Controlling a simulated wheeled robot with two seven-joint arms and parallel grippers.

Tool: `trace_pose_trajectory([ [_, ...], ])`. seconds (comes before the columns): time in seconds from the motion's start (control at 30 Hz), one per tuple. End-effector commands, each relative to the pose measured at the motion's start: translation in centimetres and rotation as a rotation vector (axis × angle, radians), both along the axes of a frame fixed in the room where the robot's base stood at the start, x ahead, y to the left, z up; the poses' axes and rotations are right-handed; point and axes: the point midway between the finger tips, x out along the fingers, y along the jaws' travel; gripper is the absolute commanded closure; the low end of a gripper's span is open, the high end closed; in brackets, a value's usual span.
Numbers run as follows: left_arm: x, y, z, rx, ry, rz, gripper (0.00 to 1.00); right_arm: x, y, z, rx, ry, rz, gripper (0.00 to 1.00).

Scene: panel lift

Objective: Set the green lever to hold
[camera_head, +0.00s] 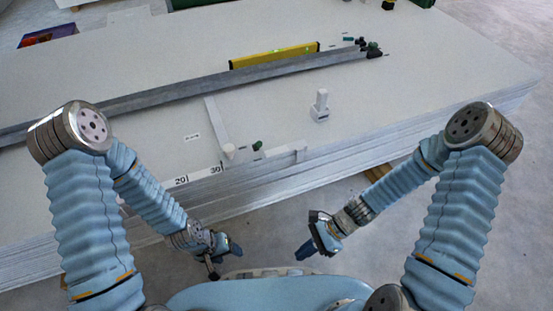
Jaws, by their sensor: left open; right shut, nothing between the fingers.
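A small dark green knob (258,146) sits near the front edge of the white panel stack, just right of a printed scale with 20 and 30. Another dark green piece (374,48) is at the far right end of a long grey rail. I cannot tell which is the lever, and any hold marking is too small to read. My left gripper (226,262) is open and empty, low in front of the stack. My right gripper (306,250) is shut and empty, to its right. Both are apart from the panels.
The white panel stack (430,70) fills the middle. On it lie a grey rail (190,92), a yellow level (273,55), a flat grey strip (217,120) and a white block with a post (320,108). Bare floor (420,215) is at the right.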

Motion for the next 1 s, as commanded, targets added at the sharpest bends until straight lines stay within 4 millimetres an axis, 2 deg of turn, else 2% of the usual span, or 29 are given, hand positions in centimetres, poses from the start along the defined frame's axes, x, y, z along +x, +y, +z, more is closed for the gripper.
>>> trace_pose_trajectory([
  [0.03,0.0,0.0,-0.6,0.0,0.0,0.0,0.4,1.2,0.5,1.3,0.078,0.153,-0.161,1.0],
  [0.1,0.0,0.0,-0.9,0.0,0.0,-0.001,0.4,3.3,1.1,4.1,0.208,0.376,-0.362,1.0],
  [0.2,-0.1,0.0,-1.2,0.0,0.0,-0.002,0.4,7.0,0.8,8.3,0.412,0.648,-0.57,1.0],
  [0.3,-0.1,0.0,-1.5,0.0,0.001,-0.004,0.4,10.2,-0.8,11.9,0.599,0.851,-0.693,1.0],
  [0.4,-0.1,-0.1,-1.6,0.0,0.001,-0.004,0.4,12.5,-2.4,14.5,0.738,0.981,-0.746,1.0],
  [0.5,-0.1,-0.1,-1.7,0.0,0.002,-0.004,0.4,13.6,-3.6,16.0,0.817,1.05,-0.764,1.0],
  [0.6,-0.1,-0.1,-1.7,0.0,0.002,-0.004,0.4,14.0,-4.0,16.5,0.846,1.074,-0.769,1.0],
  [1.0,-0.1,-0.1,-1.8,0.0,0.002,-0.004,0.4,14.0,-3.3,16.6,0.845,1.075,-0.765,1.0],
])
